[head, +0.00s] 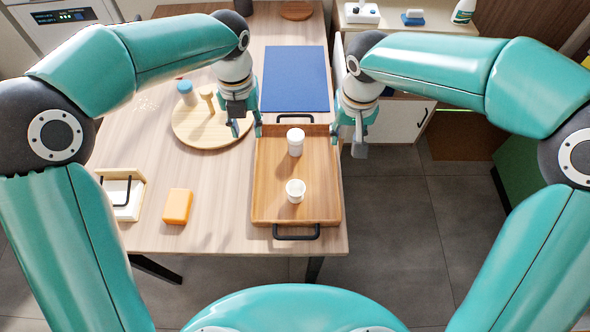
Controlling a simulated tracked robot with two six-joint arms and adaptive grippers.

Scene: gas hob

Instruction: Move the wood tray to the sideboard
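The wood tray (270,185) lies flat on the table's right part. It has a black handle at its near end and one at its far end. Two white cups stand on it: one nearer the far end (295,142) and one nearer the middle (295,190). My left gripper (246,128) is open and empty above the tray's far left corner. My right gripper (347,143) is open and empty by the tray's far right corner. Neither appears to hold the tray. A pale-topped cabinet (440,27), possibly the sideboard, stands at the back right.
A round wooden board (205,136) with a blue-lidded jar lies left of the tray. A blue mat (295,78) lies beyond it. An orange block (177,206) and a napkin holder (125,195) are at the left. The cabinet top holds a few items. Floor right of the table is clear.

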